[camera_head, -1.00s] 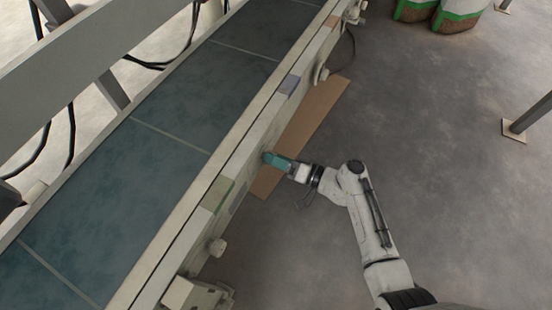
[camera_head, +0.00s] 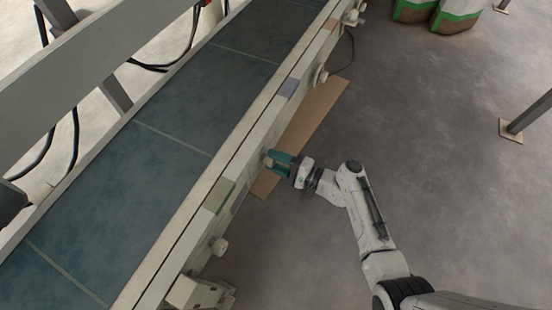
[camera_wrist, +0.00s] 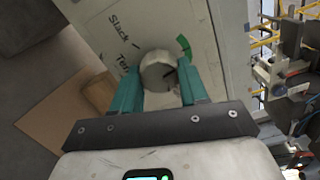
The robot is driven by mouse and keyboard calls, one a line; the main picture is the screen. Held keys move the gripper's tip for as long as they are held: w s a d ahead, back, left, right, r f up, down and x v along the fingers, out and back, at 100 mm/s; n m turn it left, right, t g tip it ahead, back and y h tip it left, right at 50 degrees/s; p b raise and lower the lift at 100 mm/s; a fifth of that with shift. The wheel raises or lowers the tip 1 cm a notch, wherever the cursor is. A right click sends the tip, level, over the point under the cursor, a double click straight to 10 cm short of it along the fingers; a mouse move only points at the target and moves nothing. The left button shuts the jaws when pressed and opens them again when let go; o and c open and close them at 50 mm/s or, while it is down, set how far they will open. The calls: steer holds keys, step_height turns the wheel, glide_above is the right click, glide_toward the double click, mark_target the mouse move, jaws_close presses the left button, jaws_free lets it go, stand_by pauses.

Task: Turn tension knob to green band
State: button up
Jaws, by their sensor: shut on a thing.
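The tension knob (camera_wrist: 157,71) is a round, light grey knob on a pale panel (camera_wrist: 98,24) printed "Slack" and "Ten…", the rest of that word being hidden. A dark mark on the knob's face lies on its right side, pointing right. The green band (camera_wrist: 184,46) is a short arc on the panel, up and right of the knob; the mark appears below it. My gripper (camera_wrist: 161,68) has its two teal fingers on either side of the knob, shut on it. In the head view my gripper (camera_head: 275,160) meets the conveyor's side.
The conveyor (camera_head: 120,170) runs diagonally, with more knobs or fittings (camera_head: 219,246) along its side rail. A brown board (camera_head: 312,125) lies on the floor beside it. Green-and-brown sacks (camera_head: 455,14) stand at top right.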

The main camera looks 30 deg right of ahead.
steer(key=shift+w+r+m, duration=0.15)
steer(key=shift+w+m, duration=0.1)
steer(key=shift+m, duration=0.65)
steer(key=o, duration=1.1)
steer(key=shift+p, duration=0.3)
steer(key=shift+c, duration=0.2)
steer(key=shift+s+f, duration=0.1)
steer(key=shift+f, duration=0.1)
steer(key=p+v, duration=0.2)
steer(key=v, duration=0.8)
steer(key=shift+s+d, duration=0.2)
steer(key=shift+s, duration=0.1)
